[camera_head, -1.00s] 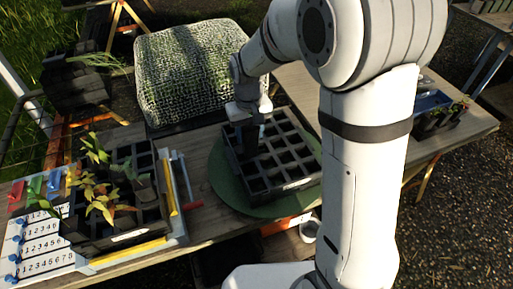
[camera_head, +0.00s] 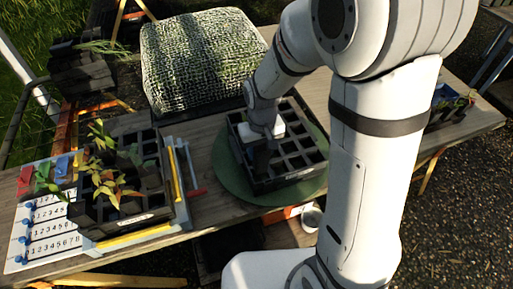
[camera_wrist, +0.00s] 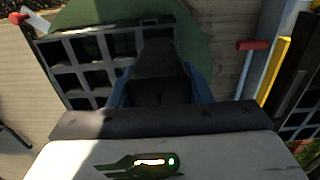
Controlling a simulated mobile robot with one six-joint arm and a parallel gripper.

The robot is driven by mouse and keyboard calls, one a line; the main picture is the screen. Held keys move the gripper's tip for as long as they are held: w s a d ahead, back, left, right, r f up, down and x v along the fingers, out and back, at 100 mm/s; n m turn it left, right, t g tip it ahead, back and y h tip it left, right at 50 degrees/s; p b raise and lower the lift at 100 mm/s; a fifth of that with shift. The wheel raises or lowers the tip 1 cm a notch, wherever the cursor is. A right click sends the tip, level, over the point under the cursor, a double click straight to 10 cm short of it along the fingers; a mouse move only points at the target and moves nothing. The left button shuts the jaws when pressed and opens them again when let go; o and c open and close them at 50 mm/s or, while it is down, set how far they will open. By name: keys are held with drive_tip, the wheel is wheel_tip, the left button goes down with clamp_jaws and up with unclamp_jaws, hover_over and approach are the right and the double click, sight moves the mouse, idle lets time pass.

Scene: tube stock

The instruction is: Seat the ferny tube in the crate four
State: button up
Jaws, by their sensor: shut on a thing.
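My gripper (camera_head: 263,143) is shut on a dark tube (camera_wrist: 160,72), which shows between its bluish fingers in the wrist view. In the head view the held tube (camera_head: 262,160) is over the near-left part of a black celled crate (camera_head: 290,181) on a round green mat. I cannot tell whether its lower end is inside a cell. Any leaves on it are hidden. The crate also shows in the wrist view (camera_wrist: 72,34), with open, empty-looking cells. Its number cannot be read.
The round green mat (camera_head: 228,178) lies under the crate. A second black crate (camera_head: 130,222) with leafy tubes stands at left, beside numbered white boards (camera_head: 48,232). Another planted tray (camera_head: 447,112) is at right.

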drive_tip(key=shift+f+b, duration=0.5)
drive_tip(key=shift+f, duration=0.4)
drive_tip(key=shift+r, duration=0.15)
drive_tip(key=shift+w+f, duration=0.15)
drive_tip(key=shift+f, duration=0.15)
drive_tip(key=shift+f+b, duration=0.2)
drive_tip(key=shift+b, duration=0.25)
